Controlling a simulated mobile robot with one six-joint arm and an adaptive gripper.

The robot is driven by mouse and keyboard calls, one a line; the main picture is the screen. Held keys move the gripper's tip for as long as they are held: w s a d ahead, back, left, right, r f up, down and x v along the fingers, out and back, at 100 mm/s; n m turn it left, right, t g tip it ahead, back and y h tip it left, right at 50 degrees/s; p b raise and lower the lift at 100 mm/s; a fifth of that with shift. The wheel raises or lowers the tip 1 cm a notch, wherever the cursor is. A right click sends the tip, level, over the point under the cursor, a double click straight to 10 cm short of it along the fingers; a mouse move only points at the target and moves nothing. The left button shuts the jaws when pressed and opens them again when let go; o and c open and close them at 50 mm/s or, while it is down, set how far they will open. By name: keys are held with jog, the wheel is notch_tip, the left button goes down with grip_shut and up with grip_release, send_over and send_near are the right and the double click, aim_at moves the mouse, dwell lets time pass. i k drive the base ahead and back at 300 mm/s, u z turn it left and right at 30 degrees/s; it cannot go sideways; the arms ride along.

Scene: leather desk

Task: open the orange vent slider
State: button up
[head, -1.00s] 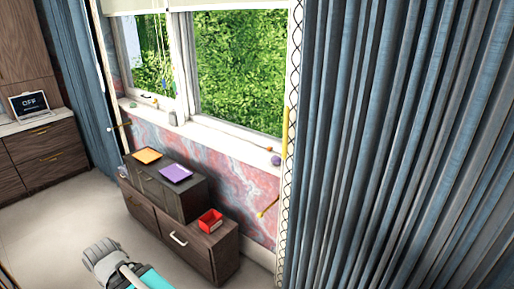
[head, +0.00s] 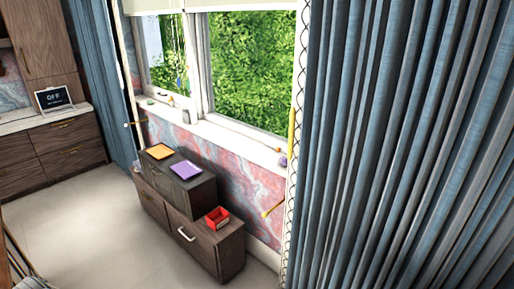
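I cannot make out a vent slider for certain in the head view. A thin upright yellow-orange bar (head: 291,135) stands at the window's right edge, beside the curtain. A small orange-yellow rod (head: 273,208) sticks out at a slant from the marbled wall below the sill. Both are too small to tell whether either is the slider, or whether it is open. My gripper is not in view; only a small grey piece at the bottom left edge may be my arm.
A dark wood cabinet (head: 206,250) stands under the window, carrying an orange pad (head: 160,151), a purple pad (head: 186,170) and a red open box (head: 217,218). A blue-grey curtain (head: 400,150) fills the right. A counter with an OFF screen (head: 53,98) is left. Floor at left is clear.

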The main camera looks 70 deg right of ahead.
aim_at(277, 149)
jog(key=u, duration=0.85)
jog(key=i, duration=0.75)
jog(key=z, duration=3)
